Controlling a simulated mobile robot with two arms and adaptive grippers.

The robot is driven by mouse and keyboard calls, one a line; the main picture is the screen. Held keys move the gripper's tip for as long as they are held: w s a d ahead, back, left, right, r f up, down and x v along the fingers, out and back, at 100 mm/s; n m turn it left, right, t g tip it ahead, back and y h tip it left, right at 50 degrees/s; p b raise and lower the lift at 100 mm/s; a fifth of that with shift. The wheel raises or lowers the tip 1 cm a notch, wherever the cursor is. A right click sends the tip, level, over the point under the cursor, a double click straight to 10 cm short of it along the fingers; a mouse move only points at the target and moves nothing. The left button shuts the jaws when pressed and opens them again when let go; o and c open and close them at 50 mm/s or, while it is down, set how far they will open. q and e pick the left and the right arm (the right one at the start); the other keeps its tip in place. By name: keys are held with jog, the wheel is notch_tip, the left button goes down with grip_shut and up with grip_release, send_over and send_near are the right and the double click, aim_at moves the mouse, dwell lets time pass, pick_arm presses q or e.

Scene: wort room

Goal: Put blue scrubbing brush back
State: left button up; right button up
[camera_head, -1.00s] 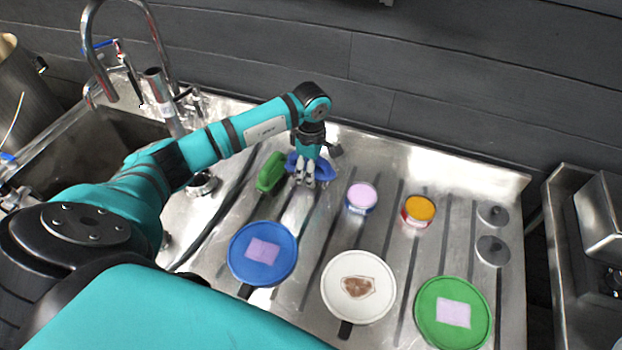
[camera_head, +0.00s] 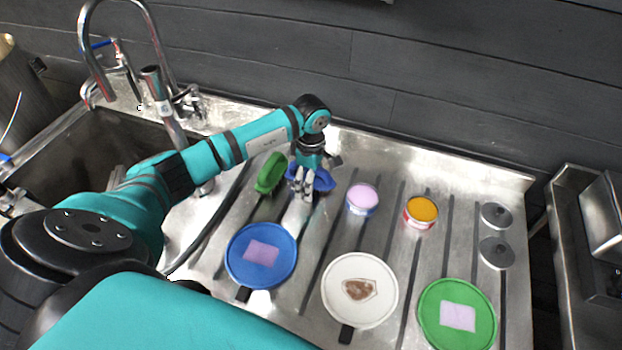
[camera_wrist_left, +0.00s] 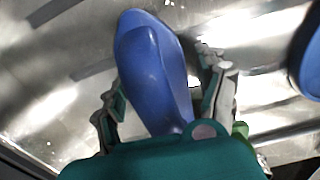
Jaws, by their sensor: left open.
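The blue scrubbing brush (camera_head: 321,180) lies on the metal drainboard, partly hidden behind my left gripper (camera_head: 302,195) in the head view. In the left wrist view the brush (camera_wrist_left: 156,70) lies lengthwise between the two fingers of my left gripper (camera_wrist_left: 165,92). The fingers are open, one on each side of it, with gaps showing beside the brush. The green brush (camera_head: 270,173) lies just left of the gripper in the head view. My right gripper is not in view.
Blue (camera_head: 262,282), white (camera_head: 384,300) and green (camera_head: 480,330) round pans lie in front. Pink (camera_head: 362,198) and orange (camera_head: 420,212) tubs stand to the right. A sink (camera_head: 110,140) with a tall faucet (camera_head: 88,50) is at the left. A wall runs behind.

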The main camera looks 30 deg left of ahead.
pick_arm(q)
jog(key=shift+r, duration=0.1)
jog(key=shift+r, duration=0.2)
notch_tip(320, 180, up, 11)
jog(key=shift+f+b, duration=0.15)
jog(key=shift+b, duration=1.1)
jog(key=shift+r, duration=0.5)
